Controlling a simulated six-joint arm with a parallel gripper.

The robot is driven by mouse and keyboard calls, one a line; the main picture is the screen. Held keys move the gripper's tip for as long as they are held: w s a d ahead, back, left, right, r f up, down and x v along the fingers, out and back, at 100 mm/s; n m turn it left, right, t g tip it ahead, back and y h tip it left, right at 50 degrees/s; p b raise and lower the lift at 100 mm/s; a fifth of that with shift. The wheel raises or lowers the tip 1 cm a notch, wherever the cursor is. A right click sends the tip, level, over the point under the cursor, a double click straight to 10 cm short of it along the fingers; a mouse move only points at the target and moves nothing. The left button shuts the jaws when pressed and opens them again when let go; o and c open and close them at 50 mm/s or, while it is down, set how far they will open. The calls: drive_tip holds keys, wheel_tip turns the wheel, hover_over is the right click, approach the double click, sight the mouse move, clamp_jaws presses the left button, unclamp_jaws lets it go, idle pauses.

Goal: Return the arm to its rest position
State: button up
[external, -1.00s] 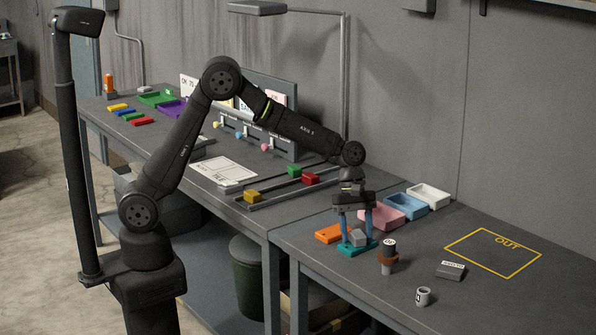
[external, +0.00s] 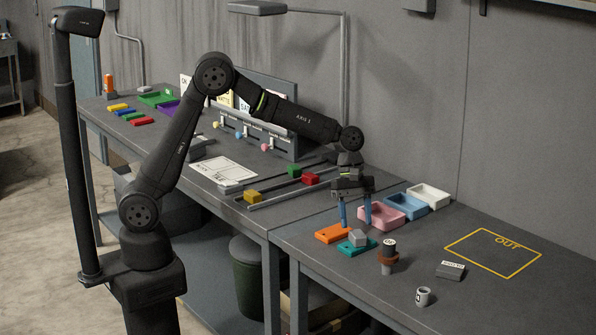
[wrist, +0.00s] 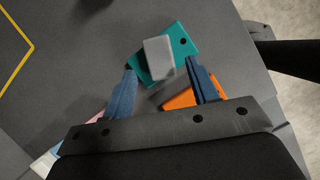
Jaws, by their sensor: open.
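My gripper (external: 355,212) is open and empty, with its two blue fingers pointing down above the near table. In the external view it hangs just behind a teal plate (external: 344,249) that carries a grey block (external: 357,237). An orange plate (external: 332,233) lies beside the teal one, below the left finger. In the wrist view the grey block (wrist: 159,58) and teal plate (wrist: 183,40) show beyond the fingertips. The orange plate (wrist: 208,92) is partly hidden by a finger there. My arm is bent and reaches over the table.
Pink (external: 380,216), blue (external: 405,206) and white (external: 429,196) trays stand right of the gripper. A dark cylinder in a brown holder (external: 388,258), a labelled grey block (external: 450,271) and a white cup (external: 423,296) are nearer. The yellow OUT outline (external: 492,252) is empty.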

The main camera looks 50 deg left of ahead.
sight(357, 233)
drive_tip(key=x, duration=0.3)
drive_tip(key=shift+s+d+f, duration=0.1)
drive_tip(key=shift+f, duration=0.25)
wheel_tip(357, 233, up, 4)
drive_tip(key=shift+r, duration=0.25)
drive_tip(key=s+d+r, duration=0.4)
drive_tip(key=s+r, duration=0.3)
drive_tip(key=s, duration=0.4)
drive_tip(key=w+d+f+n+t, duration=0.25)
drive_tip(key=w+d+n, duration=0.4)
drive_tip(key=w, duration=0.65)
drive_tip(key=shift+m, duration=0.35)
drive_tip(key=w+a+f, duration=0.1)
drive_tip(key=w+f, duration=0.1)
drive_tip(key=w, duration=0.1)
drive_tip(key=w+a+f, duration=0.1)
drive_tip(key=w+f, duration=0.2)
drive_tip(key=w, duration=0.1)
drive_tip(key=w+a+f, duration=0.2)
drive_tip(key=w+f, duration=0.1)
drive_tip(key=shift+w, duration=0.4)
drive_tip(key=shift+f, duration=0.8)
